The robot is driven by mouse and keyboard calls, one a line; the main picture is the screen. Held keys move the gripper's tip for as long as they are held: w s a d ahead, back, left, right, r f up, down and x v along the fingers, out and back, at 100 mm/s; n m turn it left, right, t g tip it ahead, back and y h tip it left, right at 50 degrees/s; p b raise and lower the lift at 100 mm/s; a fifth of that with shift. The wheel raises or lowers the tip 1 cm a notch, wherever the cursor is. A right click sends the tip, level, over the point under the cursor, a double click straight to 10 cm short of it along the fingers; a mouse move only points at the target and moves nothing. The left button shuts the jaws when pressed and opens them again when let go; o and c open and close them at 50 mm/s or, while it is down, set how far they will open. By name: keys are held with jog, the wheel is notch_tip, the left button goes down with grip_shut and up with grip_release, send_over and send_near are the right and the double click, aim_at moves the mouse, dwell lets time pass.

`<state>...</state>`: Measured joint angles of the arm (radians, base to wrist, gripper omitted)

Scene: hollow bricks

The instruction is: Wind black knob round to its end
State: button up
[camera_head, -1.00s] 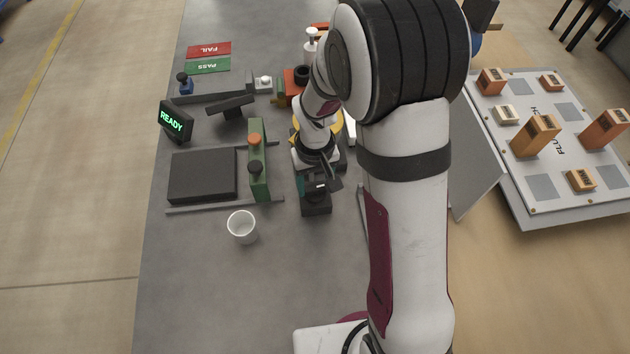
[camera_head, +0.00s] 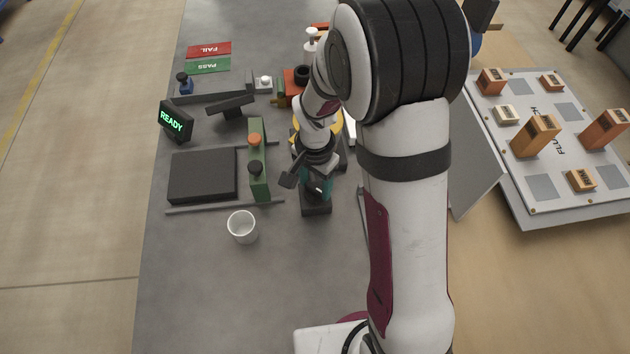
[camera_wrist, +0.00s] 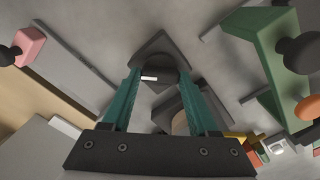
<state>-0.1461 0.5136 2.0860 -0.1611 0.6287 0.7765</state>
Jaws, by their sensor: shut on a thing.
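The black knob (camera_wrist: 153,75) has a white pointer mark on it and sits on a dark base (camera_head: 316,208). The base stands on the grey bench, right of the white cup in the head view. My gripper (camera_head: 316,188) is over the base, with its teal fingers on either side of the knob. In the wrist view my gripper (camera_wrist: 159,77) is shut on the knob, one finger to the left and one to the right. The knob is mostly hidden by my gripper in the head view.
A white cup (camera_head: 242,227) stands left of the base. A green upright (camera_head: 259,160) with orange and black knobs stands by a dark plate (camera_head: 202,175). A lit READY display (camera_head: 172,121) is behind. The bench front is clear.

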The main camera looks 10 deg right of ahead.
jog(key=m, duration=1.1)
jog(key=shift+m, duration=1.8)
jog(key=o, duration=1.4)
jog(key=shift+r, duration=0.1)
